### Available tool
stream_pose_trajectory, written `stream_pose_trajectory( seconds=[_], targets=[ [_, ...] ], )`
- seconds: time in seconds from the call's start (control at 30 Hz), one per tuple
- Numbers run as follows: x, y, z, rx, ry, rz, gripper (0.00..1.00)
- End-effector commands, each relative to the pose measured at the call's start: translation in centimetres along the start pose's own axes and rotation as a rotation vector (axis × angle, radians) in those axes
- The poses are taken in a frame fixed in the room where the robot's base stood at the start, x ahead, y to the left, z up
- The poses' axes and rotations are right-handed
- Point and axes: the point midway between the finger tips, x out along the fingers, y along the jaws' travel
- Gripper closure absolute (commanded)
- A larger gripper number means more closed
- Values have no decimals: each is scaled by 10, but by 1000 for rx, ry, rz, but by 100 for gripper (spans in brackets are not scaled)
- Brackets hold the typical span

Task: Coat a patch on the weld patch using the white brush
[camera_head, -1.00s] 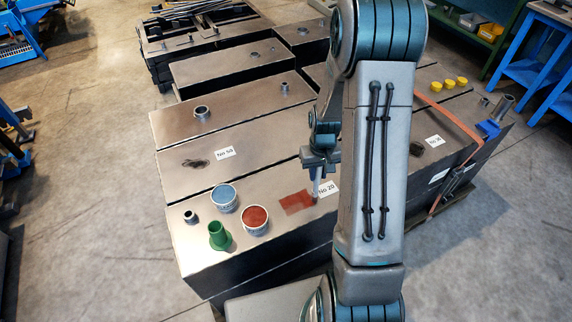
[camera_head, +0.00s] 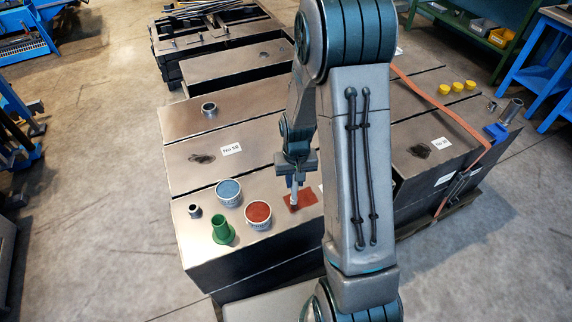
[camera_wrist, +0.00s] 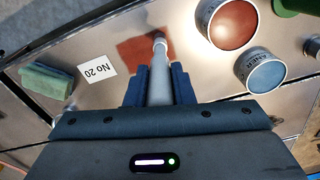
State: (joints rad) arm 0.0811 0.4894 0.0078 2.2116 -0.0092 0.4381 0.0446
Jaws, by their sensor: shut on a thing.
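My gripper (camera_head: 295,180) is shut on the white brush (camera_wrist: 160,78), which points down from between its fingers. In the wrist view the brush's tip overlaps the red patch (camera_wrist: 136,52); whether it touches the metal is hard to tell. In the head view the red patch (camera_head: 304,200) lies on the front block's top, with the brush over its left part. A can of red paint (camera_head: 258,214) and a can of blue paint (camera_head: 229,191) stand open to its left. A dark weld-like mark (camera_head: 202,158) shows on the block behind.
A green holder (camera_head: 222,232) stands by the cans, near a small metal fitting (camera_head: 195,211). The wrist view shows a No 20 label (camera_wrist: 97,70) and a folded green cloth (camera_wrist: 47,80). Yellow caps (camera_head: 457,87) and an orange strap (camera_head: 443,107) lie at right.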

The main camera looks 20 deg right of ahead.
Motion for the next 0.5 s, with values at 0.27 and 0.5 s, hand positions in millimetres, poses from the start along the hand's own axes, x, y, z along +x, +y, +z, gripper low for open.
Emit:
stream_pose_trajectory(
  seconds=[0.27,0.5],
  targets=[
    [-6,-15,3,14,-1,0,100],
    [-37,-14,3,14,-1,0,100]
  ],
)
